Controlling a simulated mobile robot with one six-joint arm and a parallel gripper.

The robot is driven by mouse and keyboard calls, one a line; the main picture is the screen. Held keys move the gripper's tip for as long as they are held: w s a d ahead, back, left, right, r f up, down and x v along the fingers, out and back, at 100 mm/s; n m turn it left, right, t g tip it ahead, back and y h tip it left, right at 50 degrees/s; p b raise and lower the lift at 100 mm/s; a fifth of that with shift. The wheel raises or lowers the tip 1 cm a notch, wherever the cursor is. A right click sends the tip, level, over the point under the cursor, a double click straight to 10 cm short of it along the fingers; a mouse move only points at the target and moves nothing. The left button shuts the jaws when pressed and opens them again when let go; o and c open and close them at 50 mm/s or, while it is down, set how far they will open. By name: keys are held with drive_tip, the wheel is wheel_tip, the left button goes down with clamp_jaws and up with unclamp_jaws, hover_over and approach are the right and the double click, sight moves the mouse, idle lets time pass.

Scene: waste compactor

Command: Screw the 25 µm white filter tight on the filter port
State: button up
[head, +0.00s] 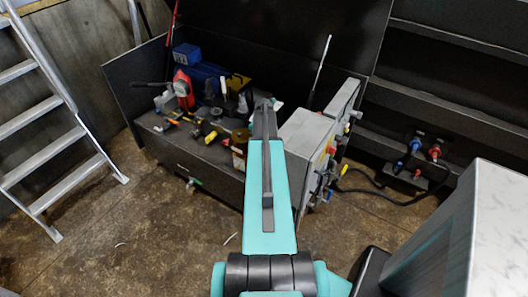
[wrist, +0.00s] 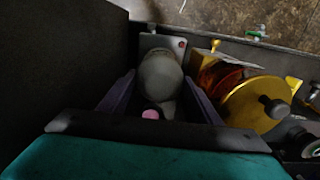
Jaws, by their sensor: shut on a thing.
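The white filter (wrist: 160,72), a pale rounded cylinder, sits between the two fingers of my gripper (wrist: 158,92) in the wrist view. My gripper is shut on it, one finger on each side. A light bracket plate (wrist: 180,44) with a red dot shows just behind the filter; it may belong to the filter port, but the port's joint is hidden. I cannot tell whether the filter is seated or turned tight. A small pink spot (wrist: 150,114) shows below the filter. In the head view my arm covers the filter, and the gripper end (head: 265,106) is over the dark machine top.
A gold round-capped unit with an amber body (wrist: 258,104) stands close to the right of my gripper. A dark wall (wrist: 65,60) is close on the left. A grey control box (head: 305,140) and a red device (head: 182,88) flank the arm. A ladder (head: 60,110) stands left.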

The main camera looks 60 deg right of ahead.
drive_tip(key=o, duration=1.2)
drive_tip(key=shift+o, duration=0.2)
drive_tip(key=shift+r, duration=0.1)
drive_tip(key=shift+c, duration=0.3)
drive_tip(key=shift+r+p, duration=1.75)
drive_tip(key=shift+r, duration=1.65)
